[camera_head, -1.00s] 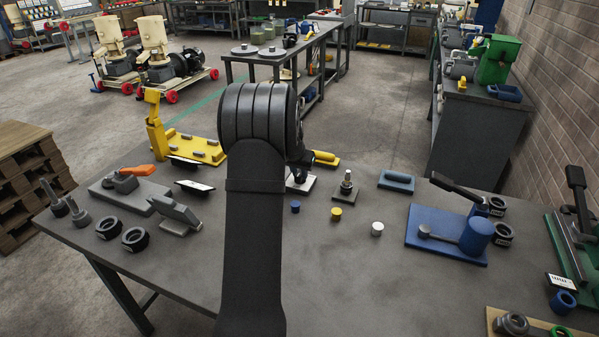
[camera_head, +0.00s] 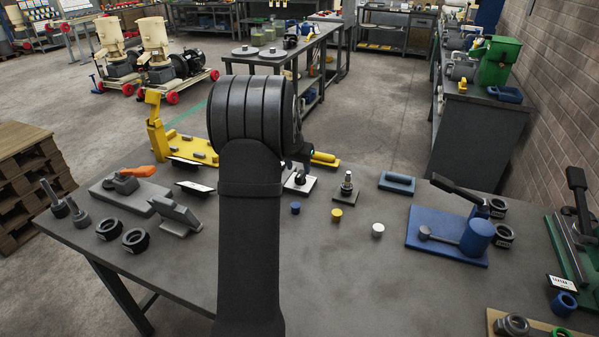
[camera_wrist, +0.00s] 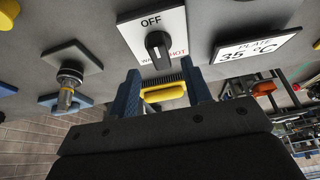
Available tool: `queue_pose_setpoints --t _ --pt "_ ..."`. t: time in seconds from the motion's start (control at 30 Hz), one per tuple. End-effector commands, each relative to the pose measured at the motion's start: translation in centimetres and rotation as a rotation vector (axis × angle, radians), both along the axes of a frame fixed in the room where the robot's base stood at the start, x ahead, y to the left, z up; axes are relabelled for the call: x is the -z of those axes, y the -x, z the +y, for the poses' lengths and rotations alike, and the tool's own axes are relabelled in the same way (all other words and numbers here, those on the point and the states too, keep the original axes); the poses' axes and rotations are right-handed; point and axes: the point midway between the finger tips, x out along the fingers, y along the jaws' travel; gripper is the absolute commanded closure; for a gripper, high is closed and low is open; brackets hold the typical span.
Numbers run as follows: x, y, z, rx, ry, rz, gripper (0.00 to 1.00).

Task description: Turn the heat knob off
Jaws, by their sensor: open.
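The heat knob (camera_wrist: 158,45) is black and sits on a white dial plate (camera_wrist: 140,30). "OFF" is printed at the top of the plate in the wrist view, with "WA…" and "HOT" at the bottom. The knob's lower end lies between those two lower words; I cannot tell which end is its pointer. My gripper (camera_wrist: 163,84) is open and empty, its two blue fingers apart, just below the knob in the picture and not touching it. In the head view the dial plate (camera_head: 303,183) is partly hidden by my arm, and so is most of my gripper.
A display plate (camera_wrist: 257,46) reads "PLATE 35 °C" beside the dial. A yellow brush (camera_wrist: 165,93) lies beyond the fingers. A metal stud on a base (camera_head: 346,188) stands right of the dial. Blue, yellow and white caps lie in front, with bare table nearer me.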

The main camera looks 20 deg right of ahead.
Motion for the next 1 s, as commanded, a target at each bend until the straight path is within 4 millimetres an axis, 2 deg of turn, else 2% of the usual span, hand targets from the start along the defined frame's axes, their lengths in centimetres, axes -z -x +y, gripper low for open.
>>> queue_pose_setpoints --t 0.03,0.3,0.5,0.7,1.0 --pt "-1.4 0.3 0.4 -0.001 0.002 -0.005 0.55" --pt "-7.4 2.1 2.1 0.0 0.002 -0.003 0.55" --pt "-10.6 3.1 3.1 0.0 0.001 -0.003 0.55" --pt "-12.0 3.5 3.5 0.0 0.0 -0.001 0.55" --pt "-12.1 3.5 3.5 0.0 0.001 -0.001 0.55"
